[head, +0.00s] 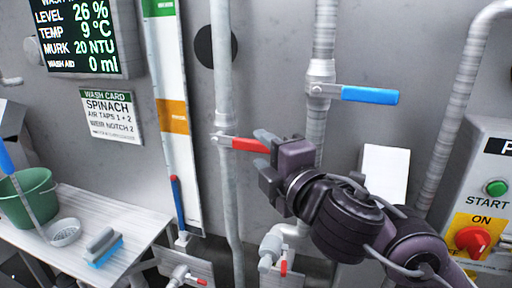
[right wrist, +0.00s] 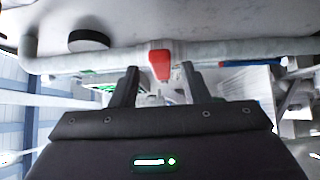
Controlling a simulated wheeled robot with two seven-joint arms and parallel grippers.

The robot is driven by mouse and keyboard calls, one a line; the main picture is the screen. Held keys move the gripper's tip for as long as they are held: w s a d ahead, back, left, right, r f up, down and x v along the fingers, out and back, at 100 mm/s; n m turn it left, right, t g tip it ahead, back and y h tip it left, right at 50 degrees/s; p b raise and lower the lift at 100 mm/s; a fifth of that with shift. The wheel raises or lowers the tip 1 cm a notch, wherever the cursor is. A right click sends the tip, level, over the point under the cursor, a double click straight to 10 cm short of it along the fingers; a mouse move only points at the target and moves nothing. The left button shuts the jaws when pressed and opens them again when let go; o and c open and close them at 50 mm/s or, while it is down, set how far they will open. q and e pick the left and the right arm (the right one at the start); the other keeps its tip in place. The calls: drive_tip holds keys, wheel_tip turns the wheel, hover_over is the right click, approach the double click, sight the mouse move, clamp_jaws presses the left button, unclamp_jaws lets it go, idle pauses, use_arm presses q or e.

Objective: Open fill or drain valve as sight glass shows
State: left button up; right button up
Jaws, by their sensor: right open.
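A red-handled valve (head: 243,144) sits on the left vertical pipe, its lever pointing right. A blue-handled valve (head: 369,95) sits on the right pipe, its lever also pointing right. The sight glass (head: 176,205) on a white board shows a blue column ending below the orange band (head: 173,116). The display (head: 78,32) reads level 26 %. My right gripper (head: 264,153) is open at the red lever's right end. In the right wrist view, the red handle (right wrist: 160,64) shows between and just beyond the fingertips (right wrist: 159,79); contact is unclear. My left gripper is out of view.
A control box with a green start button (head: 497,187) and red knob (head: 473,240) stands at right. Smaller red-handled taps (head: 197,281) are low down. A bench at left holds a green bucket (head: 28,197) and a brush (head: 103,245). A wash card (head: 108,116) hangs on the wall.

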sight(258, 148)
drive_tip(key=x, duration=0.3)
drive_tip(key=shift+f, duration=0.1)
drive_tip(key=shift+w+a, duration=0.15)
drive_tip(key=shift+w, duration=0.1)
drive_tip(key=c, duration=0.3)
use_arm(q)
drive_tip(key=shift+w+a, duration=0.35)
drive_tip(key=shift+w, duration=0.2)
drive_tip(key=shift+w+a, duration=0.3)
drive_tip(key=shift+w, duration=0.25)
use_arm(e)
clamp_jaws()
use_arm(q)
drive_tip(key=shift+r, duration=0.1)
